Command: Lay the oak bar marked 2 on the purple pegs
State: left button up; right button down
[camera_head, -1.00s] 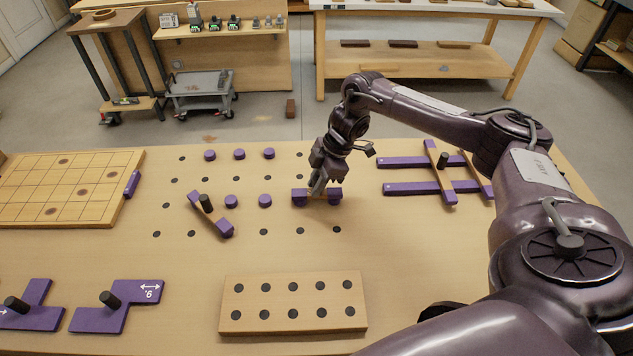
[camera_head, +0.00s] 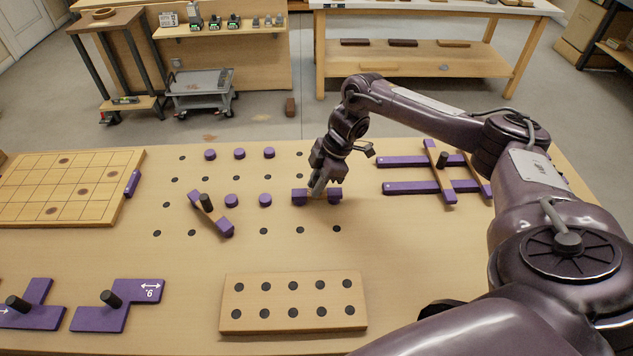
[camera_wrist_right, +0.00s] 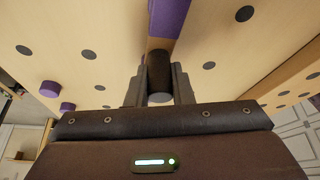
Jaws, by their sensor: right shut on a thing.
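A short oak bar with purple ends (camera_head: 335,195) lies level at the middle of the bench. My right gripper (camera_head: 317,191) points down over its middle. In the right wrist view my right gripper (camera_wrist_right: 159,88) is shut on the bar's dark upright knob (camera_wrist_right: 159,70), with one purple end (camera_wrist_right: 168,17) beyond it. I cannot read a number on this bar or see what is under it. Round purple pegs stand to its left, including a near one (camera_head: 265,201) and a far one (camera_head: 269,153). My left gripper is not in view.
A second knobbed oak bar with purple ends (camera_head: 226,228) lies slanted at the left. Crossed purple and oak bars (camera_head: 412,188) lie at the right. A gridded board (camera_head: 35,187), angled purple pieces (camera_head: 95,319) and a holed oak block (camera_head: 280,302) also occupy the bench.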

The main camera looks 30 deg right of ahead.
dwell(0.4)
jog(key=c, duration=0.8)
grip_release()
jog(key=shift+r, duration=0.1)
notch_tip(320, 180, up, 8)
jog(key=p, duration=0.7)
jog(key=shift+p, duration=0.35)
